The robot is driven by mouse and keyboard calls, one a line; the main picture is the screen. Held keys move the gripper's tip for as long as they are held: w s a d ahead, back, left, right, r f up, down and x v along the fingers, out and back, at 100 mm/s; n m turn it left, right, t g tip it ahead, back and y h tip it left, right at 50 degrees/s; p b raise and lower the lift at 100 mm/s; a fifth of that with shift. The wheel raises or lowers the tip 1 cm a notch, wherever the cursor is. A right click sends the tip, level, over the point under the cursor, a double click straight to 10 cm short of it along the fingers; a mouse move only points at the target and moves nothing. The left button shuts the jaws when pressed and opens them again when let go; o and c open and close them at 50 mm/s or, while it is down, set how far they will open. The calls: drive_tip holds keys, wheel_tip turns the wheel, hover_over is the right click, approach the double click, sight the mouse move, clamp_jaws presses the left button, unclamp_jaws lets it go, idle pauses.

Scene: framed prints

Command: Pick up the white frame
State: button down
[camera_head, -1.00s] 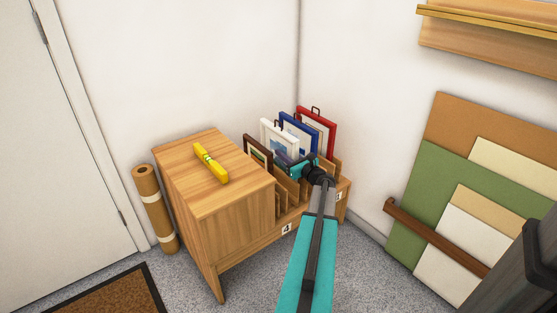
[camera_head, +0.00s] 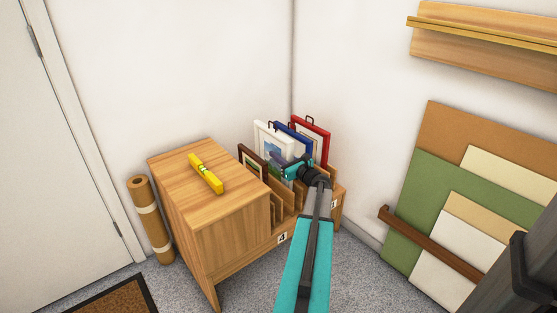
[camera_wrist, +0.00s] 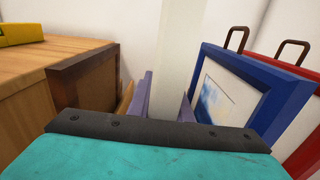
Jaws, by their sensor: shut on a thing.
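The white frame (camera_head: 259,131) stands in the wooden rack between a dark brown frame (camera_head: 247,154) and a blue frame (camera_head: 297,132). Its top edge is about level with the blue frame's. My gripper (camera_head: 284,169) is at the frame's near side and shut on it. In the wrist view the frame's pale edge (camera_wrist: 180,45) rises upright between the two purple fingers (camera_wrist: 166,98). My gripper hides part of its lower front, and its bottom edge is hidden.
A red frame (camera_head: 323,130) stands behind the blue one; both have hanging loops on top. Wooden dividers (camera_head: 277,205) line the rack. A yellow level (camera_head: 205,174) lies on the cabinet top (camera_head: 190,205). Boards (camera_head: 425,190) lean on the right wall.

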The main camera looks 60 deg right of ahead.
sight(279, 134)
wheel_tip(279, 134, up, 14)
drive_tip(key=p, duration=0.4)
drive_tip(key=shift+r, duration=0.15)
idle(0.3)
drive_tip(key=shift+r, duration=0.1)
